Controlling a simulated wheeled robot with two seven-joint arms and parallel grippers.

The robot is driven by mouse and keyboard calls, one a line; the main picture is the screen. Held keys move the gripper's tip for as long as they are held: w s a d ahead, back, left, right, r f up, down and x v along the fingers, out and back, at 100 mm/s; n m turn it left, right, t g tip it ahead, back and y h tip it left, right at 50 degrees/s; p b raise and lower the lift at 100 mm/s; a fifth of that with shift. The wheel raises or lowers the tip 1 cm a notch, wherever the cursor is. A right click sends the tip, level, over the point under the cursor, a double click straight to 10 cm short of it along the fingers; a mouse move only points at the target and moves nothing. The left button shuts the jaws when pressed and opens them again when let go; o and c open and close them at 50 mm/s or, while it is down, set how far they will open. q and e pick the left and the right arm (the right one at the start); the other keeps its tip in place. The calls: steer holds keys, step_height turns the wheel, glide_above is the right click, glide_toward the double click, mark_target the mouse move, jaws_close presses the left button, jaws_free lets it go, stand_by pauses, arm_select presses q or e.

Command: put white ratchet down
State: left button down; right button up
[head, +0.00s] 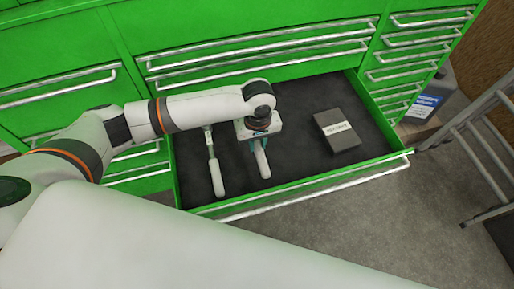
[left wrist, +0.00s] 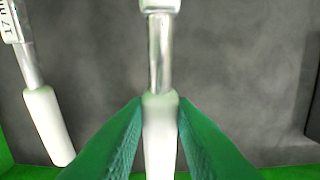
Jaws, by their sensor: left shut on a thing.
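My left gripper (head: 259,141) points down into an open green drawer (head: 300,186). Its green fingers are shut on the white handle of the white ratchet (head: 262,164). In the left wrist view the ratchet (left wrist: 160,135) stands between the fingertips, with a metal shaft above its white handle. Its head is partly cut off there and hidden by the gripper in the head view. It is over the dark drawer floor; whether it touches is unclear. My right gripper is out of view.
A similar white-handled tool (head: 217,178) lies left of the ratchet in the drawer and also shows in the left wrist view (left wrist: 48,122). A dark labelled box (head: 340,131) lies to the right. Dark drawer floor is free between ratchet and box. A metal ladder (head: 480,150) stands at right.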

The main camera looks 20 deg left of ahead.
mark_target(257, 145)
arm_select(q)
step_height(257, 145, down, 3)
steer(key=shift+f, duration=0.15)
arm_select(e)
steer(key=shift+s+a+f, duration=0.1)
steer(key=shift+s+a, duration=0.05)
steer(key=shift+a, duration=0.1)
arm_select(q)
steer(key=shift+f, duration=0.1)
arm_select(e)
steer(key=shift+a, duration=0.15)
arm_select(q)
steer(key=c, duration=1.2)
jaws_free()
step_height(257, 145, up, 12)
steer(key=shift+s+d+r, duration=0.1)
steer(key=shift+s, duration=0.05)
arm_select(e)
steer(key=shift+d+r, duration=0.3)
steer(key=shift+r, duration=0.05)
